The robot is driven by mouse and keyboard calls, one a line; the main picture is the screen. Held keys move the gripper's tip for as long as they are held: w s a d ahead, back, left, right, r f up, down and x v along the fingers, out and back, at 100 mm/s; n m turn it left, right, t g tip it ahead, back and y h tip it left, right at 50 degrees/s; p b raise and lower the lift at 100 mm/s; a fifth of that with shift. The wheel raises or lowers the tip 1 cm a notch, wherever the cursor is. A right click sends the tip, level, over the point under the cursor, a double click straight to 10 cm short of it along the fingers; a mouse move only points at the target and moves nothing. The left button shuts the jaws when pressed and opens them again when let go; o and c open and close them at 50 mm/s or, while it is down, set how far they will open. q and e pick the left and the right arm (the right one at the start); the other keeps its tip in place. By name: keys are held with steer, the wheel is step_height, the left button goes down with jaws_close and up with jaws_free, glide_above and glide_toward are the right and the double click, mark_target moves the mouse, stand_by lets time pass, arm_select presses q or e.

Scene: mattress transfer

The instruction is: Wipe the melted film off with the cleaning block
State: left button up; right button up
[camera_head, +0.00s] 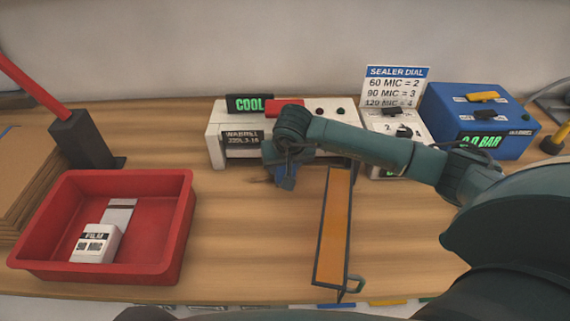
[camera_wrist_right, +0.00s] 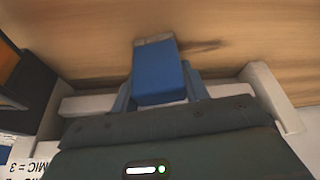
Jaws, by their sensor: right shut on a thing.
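My right gripper (camera_head: 283,178) is in front of the white sealer (camera_head: 232,153), low over the front of its body. In the right wrist view, its two blue-grey fingers (camera_wrist_right: 160,95) are shut on a blue block (camera_wrist_right: 158,75) with a greyish end, the cleaning block. In the head view the block is mostly hidden by the gripper. The sealer has a red handle and a display reading COOL. No melted film can be made out; my arm hides part of the sealer. My left gripper is not in view.
A red tray (camera_head: 185,215) holding a white film box stands at left. An orange-topped long tray (camera_head: 333,225) with a dark rim lies right of the gripper. A dial box (camera_head: 385,118) and a blue pressure box (camera_head: 452,108) stand at back right. Bare wood lies between the trays.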

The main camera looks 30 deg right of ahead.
steer(key=shift+w+a+b, duration=0.4)
steer(key=shift+w+a, duration=0.05)
steer(key=shift+a, duration=0.45)
steer(key=shift+w+a+b, duration=0.35)
steer(key=shift+w+a, duration=0.05)
steer(key=shift+a, duration=0.45)
steer(key=shift+w+a+f+b, duration=0.1)
steer(key=shift+w+a+b, duration=0.25)
steer(key=shift+a, duration=0.25)
steer(key=shift+w+a+f+b, duration=0.1)
steer(key=shift+w+a+b, duration=0.2)
steer(key=shift+a, duration=0.35)
steer(key=shift+w+a+f+b, duration=0.1)
steer(key=shift+w+a+b, duration=0.15)
steer(key=shift+a+b, duration=0.25)
steer(key=shift+w+a+f+b, duration=0.1)
steer(key=shift+w+a+b, duration=0.1)
steer(key=shift+a, duration=0.2)
steer(key=shift+w+a+b, duration=0.1)
steer(key=shift+a+b, duration=0.1)
steer(key=shift+a, duration=0.2)
steer(key=shift+w+a+b, duration=0.2)
steer(key=shift+a+b, duration=0.05)
steer(key=shift+a, duration=0.3)
steer(key=shift+w+a+b, duration=0.15)
steer(key=shift+a+b, duration=0.05)
steer(key=shift+a, duration=0.35)
